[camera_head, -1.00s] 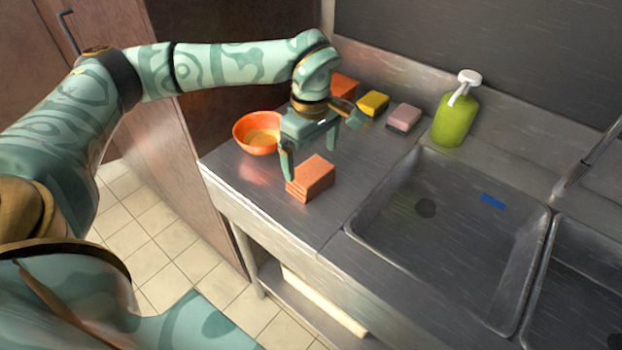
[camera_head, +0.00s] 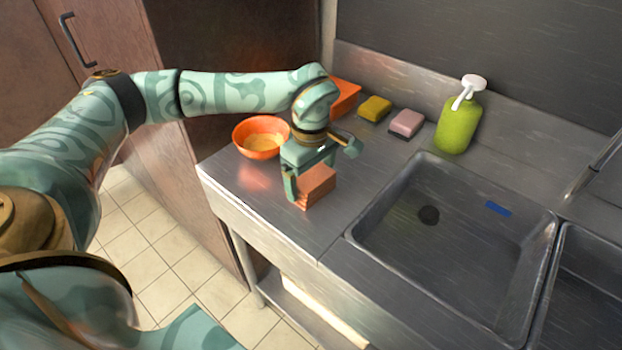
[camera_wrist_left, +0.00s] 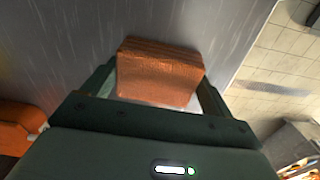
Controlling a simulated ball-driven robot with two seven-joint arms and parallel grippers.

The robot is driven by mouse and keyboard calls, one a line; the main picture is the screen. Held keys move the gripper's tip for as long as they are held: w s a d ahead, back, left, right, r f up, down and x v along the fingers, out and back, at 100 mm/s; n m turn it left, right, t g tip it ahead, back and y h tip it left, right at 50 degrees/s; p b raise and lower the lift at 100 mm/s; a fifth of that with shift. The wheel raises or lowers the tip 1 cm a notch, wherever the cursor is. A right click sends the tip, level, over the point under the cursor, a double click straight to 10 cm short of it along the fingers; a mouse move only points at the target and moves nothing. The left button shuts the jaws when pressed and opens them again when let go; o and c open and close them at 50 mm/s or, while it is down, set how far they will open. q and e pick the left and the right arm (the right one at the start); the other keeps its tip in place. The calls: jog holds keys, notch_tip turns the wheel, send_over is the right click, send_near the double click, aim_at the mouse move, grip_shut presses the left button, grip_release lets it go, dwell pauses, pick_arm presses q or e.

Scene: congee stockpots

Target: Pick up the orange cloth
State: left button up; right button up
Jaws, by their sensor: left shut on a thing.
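The orange cloth (camera_head: 318,186) is a folded, layered stack on the metal counter left of the sink. My left gripper (camera_head: 312,190) is down over it, with one finger on its near left side. In the left wrist view the cloth (camera_wrist_left: 160,75) sits between the two fingers of the left gripper (camera_wrist_left: 158,85), which is shut on it. The cloth appears to be still at counter level; I cannot tell whether it touches the counter. The far finger is partly hidden in the head view. My right gripper is not in view.
An orange bowl (camera_head: 261,137) stands just left of the gripper. Behind are an orange block (camera_head: 344,96), a yellow sponge (camera_head: 375,108), a pink sponge (camera_head: 406,123) and a green pump bottle (camera_head: 459,122). The sink (camera_head: 450,240) lies to the right. The counter's front left is clear.

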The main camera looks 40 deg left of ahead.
aim_at(311, 175)
pick_arm(q)
notch_tip(311, 175, up, 3)
jog(key=shift+w+p, duration=0.1)
jog(key=shift+p, duration=0.55)
jog(key=s+a+r, duration=0.1)
jog(key=r, duration=0.1)
jog(key=s+a+r+p, duration=0.1)
jog(key=r, duration=0.1)
jog(key=s+a+r+p, duration=0.1)
jog(key=r, duration=0.1)
jog(key=shift+s, duration=0.2)
jog(key=s+a+r+p, duration=0.2)
jog(key=s+a+r, duration=0.2)
jog(key=s+a, duration=0.2)
jog(key=shift+s, duration=0.75)
